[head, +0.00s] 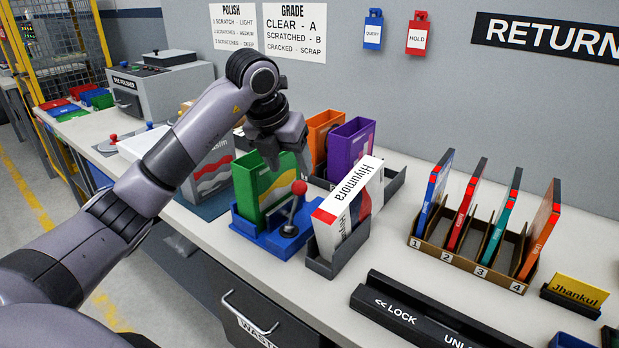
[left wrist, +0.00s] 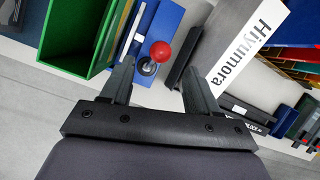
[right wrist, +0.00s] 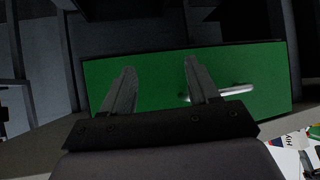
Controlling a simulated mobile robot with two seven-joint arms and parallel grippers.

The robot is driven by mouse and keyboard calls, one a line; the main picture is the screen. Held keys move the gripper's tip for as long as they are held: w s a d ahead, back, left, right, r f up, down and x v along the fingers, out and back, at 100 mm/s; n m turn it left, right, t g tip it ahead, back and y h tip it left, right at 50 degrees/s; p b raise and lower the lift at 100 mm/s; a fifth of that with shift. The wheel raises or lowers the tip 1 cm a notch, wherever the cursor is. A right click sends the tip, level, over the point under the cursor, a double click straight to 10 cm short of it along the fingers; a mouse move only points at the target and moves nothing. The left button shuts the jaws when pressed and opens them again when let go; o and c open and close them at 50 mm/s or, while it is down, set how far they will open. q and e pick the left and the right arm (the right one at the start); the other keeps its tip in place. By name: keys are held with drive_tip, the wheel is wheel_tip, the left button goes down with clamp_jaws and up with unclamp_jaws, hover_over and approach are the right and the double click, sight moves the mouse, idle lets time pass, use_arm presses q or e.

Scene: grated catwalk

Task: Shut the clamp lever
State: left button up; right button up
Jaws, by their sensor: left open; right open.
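The clamp lever (head: 292,212) has a dark stem and a red ball knob (head: 299,187). It stands nearly upright, leaning slightly right, on a blue base (head: 262,238) in front of a green box (head: 250,185). My left gripper (head: 288,168) is open and points down, above and slightly left of the knob. In the left wrist view the red knob (left wrist: 160,51) shows between the open fingers (left wrist: 156,75), apart from both. My right gripper (right wrist: 158,68) is open and empty before a green panel with a silver handle (right wrist: 222,92); it is outside the head view.
A white Hiyumora box (head: 349,205) stands in a dark holder close right of the lever. Purple (head: 350,148) and orange boxes stand behind. A numbered rack (head: 470,262) and a black LOCK bar (head: 400,312) lie farther right. Some bare counter separates them.

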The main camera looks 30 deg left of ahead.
sight(297, 183)
use_arm(q)
drive_tip(key=shift+p+x, duration=0.3)
drive_tip(key=shift+x, duration=2.9)
drive_tip(key=shift+s+d, duration=0.15)
drive_tip(key=c, duration=1)
